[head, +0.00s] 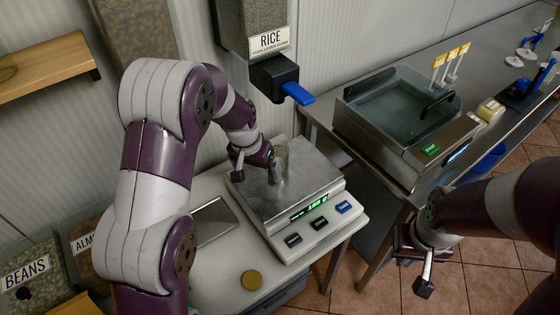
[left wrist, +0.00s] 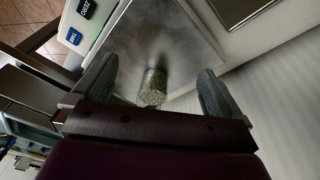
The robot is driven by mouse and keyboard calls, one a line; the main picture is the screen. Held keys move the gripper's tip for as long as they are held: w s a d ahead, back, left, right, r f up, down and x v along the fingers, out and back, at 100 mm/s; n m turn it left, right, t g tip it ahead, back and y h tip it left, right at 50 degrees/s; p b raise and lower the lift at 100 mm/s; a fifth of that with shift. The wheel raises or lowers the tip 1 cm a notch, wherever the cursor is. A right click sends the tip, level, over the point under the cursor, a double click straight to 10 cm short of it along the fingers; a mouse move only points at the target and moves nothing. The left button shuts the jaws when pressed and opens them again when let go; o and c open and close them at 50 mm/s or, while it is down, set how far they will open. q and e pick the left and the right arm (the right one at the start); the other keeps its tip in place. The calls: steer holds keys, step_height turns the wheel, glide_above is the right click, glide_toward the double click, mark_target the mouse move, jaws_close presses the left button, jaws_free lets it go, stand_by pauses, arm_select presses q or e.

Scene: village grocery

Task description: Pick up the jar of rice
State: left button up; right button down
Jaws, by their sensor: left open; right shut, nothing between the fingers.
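The jar of rice (head: 281,153) stands on the steel plate of the scale (head: 315,170), under the rice dispenser. In the head view it is partly hidden by my left gripper (head: 258,170), which is low over the plate beside it. In the left wrist view the jar (left wrist: 152,90) is a small cylinder full of pale grains, between the two spread fingers of my left gripper (left wrist: 157,82), with a gap on each side. My left gripper is open and holds nothing. My right gripper (head: 425,282) is shut and empty, over the floor at the lower right.
The rice dispenser (head: 270,40) with a blue lever (head: 298,94) hangs above the scale. A dark rectangular plate (head: 212,221) lies left of the scale. A glass-topped unit (head: 395,110) stands on the steel counter at right.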

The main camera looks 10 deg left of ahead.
mark_target(278, 144)
arm_select(q)
steer(key=w+m, duration=0.1)
steer(key=w, duration=0.2)
steer(key=w+d+m+t, duration=0.1)
steer(key=w, duration=0.3)
steer(key=w+d+m+h+b, duration=0.1)
steer(key=w, duration=0.3)
steer(key=shift+w+f+m+t, duration=0.15)
steer(key=shift+f+m+t, duration=0.1)
steer(key=shift+m+t, duration=0.15)
steer(key=shift+w+d+f, duration=0.2)
steer(key=shift+f, duration=0.05)
steer(key=x, duration=0.2)
steer(key=p+x, duration=0.1)
steer(key=x, duration=0.1)
steer(key=p+x, duration=0.1)
steer(key=x, duration=0.1)
steer(key=shift+w+a+f, duration=0.15)
steer(key=shift+a+f, duration=0.15)
steer(key=shift+a, duration=0.05)
steer(key=shift+c, duration=1.2)
steer(key=c, duration=1)
steer(key=shift+r, duration=0.1)
steer(key=shift+c, duration=1.2)
